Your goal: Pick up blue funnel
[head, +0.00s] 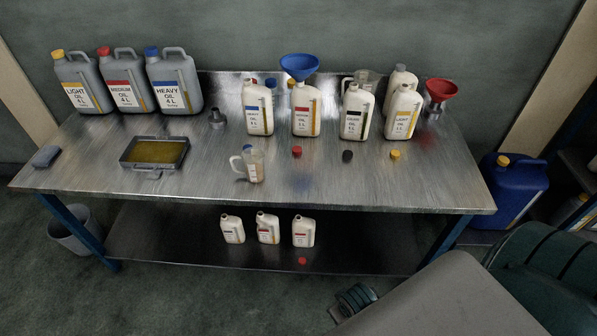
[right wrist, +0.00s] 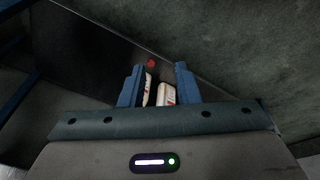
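The blue funnel (head: 300,67) sits wide end up on top of a small white red-labelled oil bottle (head: 305,110) at the back middle of the metal table. Its spout is hidden, seemingly in the bottle's mouth. My right gripper (right wrist: 159,85) shows in the right wrist view with its two blue fingers apart. White bottles (right wrist: 165,95) on the lower shelf show beyond and between the fingers, not held. The blue funnel is not in that view. My left gripper is not in view.
A red funnel (head: 441,91) stands at the table's (head: 400,185) right back. Small bottles flank the blue funnel. Large grey jugs (head: 175,82) stand left, with a tray (head: 126,163) in front. Loose caps (head: 297,151) and a measuring jug (head: 253,165) lie forward. The table's front right is clear.

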